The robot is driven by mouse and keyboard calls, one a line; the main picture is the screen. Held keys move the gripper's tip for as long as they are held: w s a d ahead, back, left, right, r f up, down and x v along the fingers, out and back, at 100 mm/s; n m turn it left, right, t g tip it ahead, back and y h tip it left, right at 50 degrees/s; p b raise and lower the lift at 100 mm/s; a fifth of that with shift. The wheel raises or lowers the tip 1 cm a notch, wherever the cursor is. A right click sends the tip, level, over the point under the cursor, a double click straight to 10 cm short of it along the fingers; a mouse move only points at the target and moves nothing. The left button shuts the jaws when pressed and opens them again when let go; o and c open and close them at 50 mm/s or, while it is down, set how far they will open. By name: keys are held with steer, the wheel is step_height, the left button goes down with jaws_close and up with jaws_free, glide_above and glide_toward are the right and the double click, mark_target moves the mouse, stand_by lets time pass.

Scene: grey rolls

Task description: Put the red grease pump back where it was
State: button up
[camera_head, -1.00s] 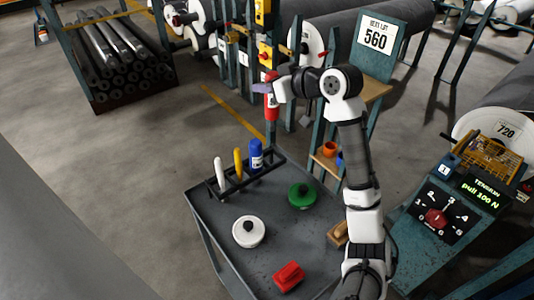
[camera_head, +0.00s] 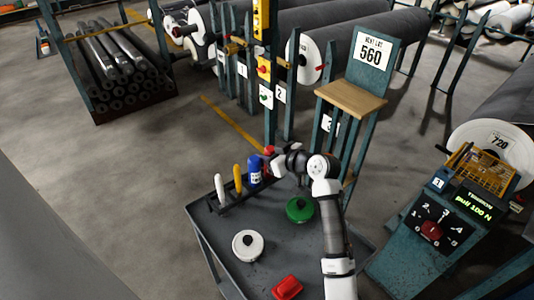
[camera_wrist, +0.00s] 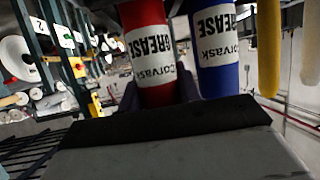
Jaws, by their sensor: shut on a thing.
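The red grease pump (camera_head: 268,157) is upright at the right end of the dark rack (camera_head: 232,203) on the cart, next to the blue grease pump (camera_head: 255,171). My gripper (camera_head: 274,163) is shut on it from the right. In the wrist view the red pump (camera_wrist: 150,50) stands between my fingers (camera_wrist: 160,98), with the blue pump (camera_wrist: 216,50) close beside it, a small gap apart. The red pump's lower end is hidden in the head view, so I cannot tell whether it is seated in the rack.
A yellow tool (camera_head: 237,178) and a white one (camera_head: 220,187) stand further left in the rack. A post (camera_head: 270,115) rises behind the rack.

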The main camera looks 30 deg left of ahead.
steer(key=shift+f, duration=0.15)
steer(key=shift+f+b, duration=0.15)
steer(key=shift+b, duration=0.15)
steer(key=o, duration=0.7)
steer(key=shift+r+p, duration=0.25)
steer(key=shift+p, duration=0.1)
steer(key=shift+d+b, duration=0.3)
steer(key=shift+d, duration=0.1)
steer(key=b+v, duration=0.3)
steer(key=v, duration=0.8)
steer(key=shift+r, duration=0.15)
steer(key=shift+s, duration=0.1)
